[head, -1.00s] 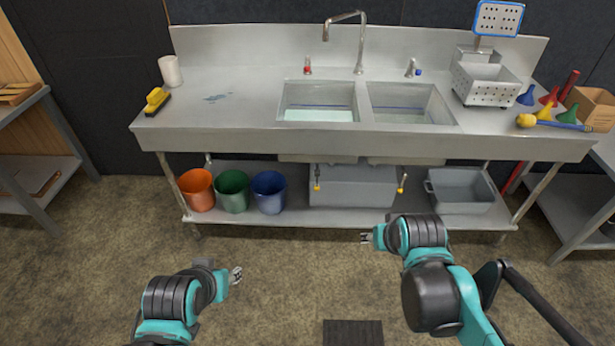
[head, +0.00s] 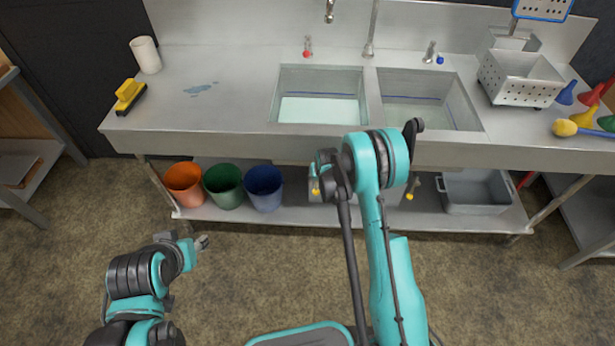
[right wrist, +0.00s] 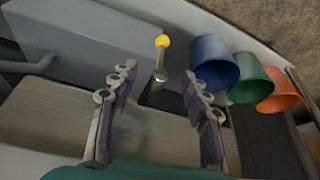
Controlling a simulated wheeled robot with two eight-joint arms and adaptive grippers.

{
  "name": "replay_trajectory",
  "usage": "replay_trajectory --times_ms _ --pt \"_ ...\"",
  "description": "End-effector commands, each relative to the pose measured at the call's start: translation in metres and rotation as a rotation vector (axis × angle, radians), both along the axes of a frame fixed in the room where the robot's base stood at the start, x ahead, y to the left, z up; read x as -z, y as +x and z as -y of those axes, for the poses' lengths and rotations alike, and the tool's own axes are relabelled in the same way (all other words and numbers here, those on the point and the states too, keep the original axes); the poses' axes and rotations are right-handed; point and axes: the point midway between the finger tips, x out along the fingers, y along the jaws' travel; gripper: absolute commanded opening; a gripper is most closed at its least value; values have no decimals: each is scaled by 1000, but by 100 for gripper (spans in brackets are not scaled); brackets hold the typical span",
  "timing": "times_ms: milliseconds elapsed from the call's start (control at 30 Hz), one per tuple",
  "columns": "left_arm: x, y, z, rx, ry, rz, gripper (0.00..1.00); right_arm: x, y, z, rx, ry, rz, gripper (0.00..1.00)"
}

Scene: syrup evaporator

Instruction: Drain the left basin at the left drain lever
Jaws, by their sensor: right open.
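The left basin (head: 318,108) holds pale water in the head view. The left drain lever (head: 315,191) hangs below it, with only its yellow tip partly showing beside my right arm. In the right wrist view the lever (right wrist: 162,42) shows its yellow knob and a short stem beyond the fingertips, in line with the gap between them. My right gripper (right wrist: 160,80) is open and empty, with its fingers spread on either side of that line. My left gripper (head: 202,242) is over the floor at lower left, too small to read.
Orange (head: 184,184), green (head: 223,186) and blue (head: 264,188) buckets stand on the lower shelf left of the lever. A grey tub (head: 470,192) stands at the right. The counter edge (head: 220,137) overhangs the shelf. Floor in front is clear.

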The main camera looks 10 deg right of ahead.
Motion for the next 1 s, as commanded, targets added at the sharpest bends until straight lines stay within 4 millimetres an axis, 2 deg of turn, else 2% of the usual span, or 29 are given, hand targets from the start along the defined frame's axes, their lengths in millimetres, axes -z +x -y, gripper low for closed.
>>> replay_trajectory --times_ms 33,267,700,833,1000 --pt "-1 0 0 0 0 0 40 9 1 1 1 0 -3 47" --pt "6 0 0 0 0 0 40 34 7 1 3 1 -6 47" --pt "36 0 0 0 0 0 40 112 39 4 2 0 -6 47" --pt "40 0 0 0 0 0 40 124 44 4 2 0 -6 47" --pt "42 0 0 0 0 0 40 129 47 4 2 0 -6 47"
